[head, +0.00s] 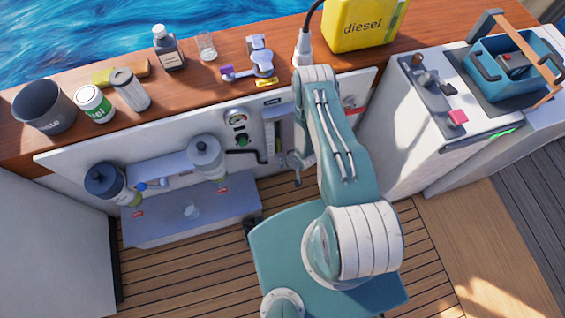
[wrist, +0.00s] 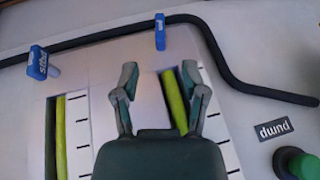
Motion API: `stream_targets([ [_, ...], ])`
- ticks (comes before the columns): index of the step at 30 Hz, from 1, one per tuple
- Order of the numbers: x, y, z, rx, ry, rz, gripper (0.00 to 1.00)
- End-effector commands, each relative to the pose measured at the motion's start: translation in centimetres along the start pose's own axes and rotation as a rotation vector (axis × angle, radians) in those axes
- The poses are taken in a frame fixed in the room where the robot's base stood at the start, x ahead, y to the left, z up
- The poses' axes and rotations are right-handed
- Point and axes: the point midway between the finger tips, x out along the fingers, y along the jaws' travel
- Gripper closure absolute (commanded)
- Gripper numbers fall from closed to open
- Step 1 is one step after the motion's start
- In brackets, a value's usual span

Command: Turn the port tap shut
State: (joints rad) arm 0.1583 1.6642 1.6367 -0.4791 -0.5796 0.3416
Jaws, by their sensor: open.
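In the wrist view, two blue tap handles sit along a black hose on a pale panel. The one at top middle (wrist: 160,31) stands crosswise to the hose, and its lettering is too small to read. The left one (wrist: 38,62) is tagged "stbd", upside down. My gripper (wrist: 160,92) is open and empty, its fingers either side of a yellow-green sight tube (wrist: 174,103), below the middle handle and apart from it. In the head view my arm covers part of the panel, and I cannot make out these two handles there.
A green knob (wrist: 297,163) sits by an upside-down "pump" label (wrist: 273,130). A wooden ledge (head: 285,92) above the panel holds a yellow diesel can (head: 362,24), a bottle (head: 168,50) and several tins. A control console (head: 410,130) stands right.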

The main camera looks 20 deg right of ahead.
Motion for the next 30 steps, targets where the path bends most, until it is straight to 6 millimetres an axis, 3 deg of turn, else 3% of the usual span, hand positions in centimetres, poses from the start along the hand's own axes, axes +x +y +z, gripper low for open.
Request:
stream_targets([
  [13, 6.2, 0.0, 0.1, -0.001, 0.000, 0.000, 0.44],
  [18, 7.3, 0.0, 0.0, 0.000, 0.001, 0.000, 0.44],
  [27, 7.5, 0.0, 0.0, 0.000, 0.000, 0.000, 0.44],
  [29, 7.5, 0.0, 0.0, 0.000, 0.000, 0.000, 0.66],
  [30, 7.5, 0.0, 0.0, 0.000, 0.000, 0.000, 0.84],
])
